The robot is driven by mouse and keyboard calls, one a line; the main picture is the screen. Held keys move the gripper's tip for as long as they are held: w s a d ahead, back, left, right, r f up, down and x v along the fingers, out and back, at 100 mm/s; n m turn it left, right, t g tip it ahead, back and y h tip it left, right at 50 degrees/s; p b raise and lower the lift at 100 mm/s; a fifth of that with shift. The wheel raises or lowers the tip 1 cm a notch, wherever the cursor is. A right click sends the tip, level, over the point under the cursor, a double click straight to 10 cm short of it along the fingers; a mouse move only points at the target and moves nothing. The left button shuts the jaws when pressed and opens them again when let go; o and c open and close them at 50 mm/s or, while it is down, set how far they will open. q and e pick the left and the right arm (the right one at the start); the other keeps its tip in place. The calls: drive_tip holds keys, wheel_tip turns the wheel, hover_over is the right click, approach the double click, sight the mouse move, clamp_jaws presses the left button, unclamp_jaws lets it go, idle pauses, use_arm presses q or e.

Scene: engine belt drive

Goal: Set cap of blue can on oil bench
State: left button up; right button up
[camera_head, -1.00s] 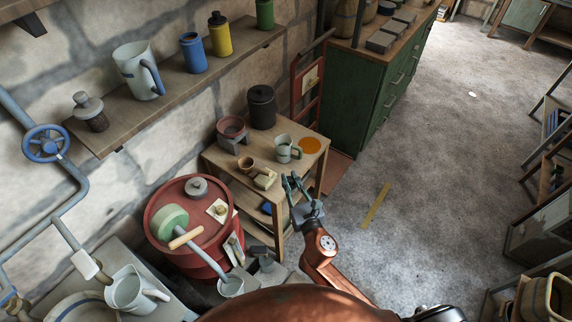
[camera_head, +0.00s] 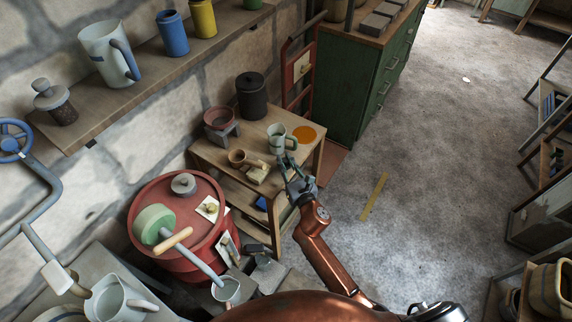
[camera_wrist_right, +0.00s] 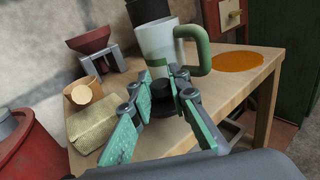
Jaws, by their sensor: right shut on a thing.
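The oil bench (camera_head: 247,140) is a small wooden table against the wall, with an orange oil patch on its top. My right gripper (camera_head: 290,165) is at its front edge. In the right wrist view the gripper (camera_wrist_right: 178,86) is shut on a small black cap (camera_wrist_right: 186,97), partly hidden by the fingers. The cap appears in front of the pale mug with a green handle (camera_wrist_right: 158,42); whether it touches the bench top I cannot tell. The blue can (camera_head: 173,35) stands on the wall shelf, its top dark. My left gripper is not in view.
On the bench are a dark canister (camera_head: 251,97), a red bowl on a grey stand (camera_head: 219,120), a small brown cup (camera_head: 237,157) and a yellowish block (camera_head: 258,173). A red drum (camera_head: 190,250) stands left of the bench.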

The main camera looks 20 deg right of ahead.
wheel_tip(320, 180, down, 2)
drive_tip(key=shift+r, duration=0.25)
drive_tip(key=shift+f+b, duration=0.25)
drive_tip(key=shift+b, duration=0.05)
drive_tip(key=shift+f, duration=0.1)
drive_tip(key=o, duration=0.6)
drive_tip(key=shift+c, duration=0.2)
drive_tip(key=shift+o, duration=0.9)
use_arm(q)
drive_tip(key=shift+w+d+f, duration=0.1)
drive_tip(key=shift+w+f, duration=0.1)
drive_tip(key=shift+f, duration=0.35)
use_arm(e)
drive_tip(key=shift+o, duration=0.4)
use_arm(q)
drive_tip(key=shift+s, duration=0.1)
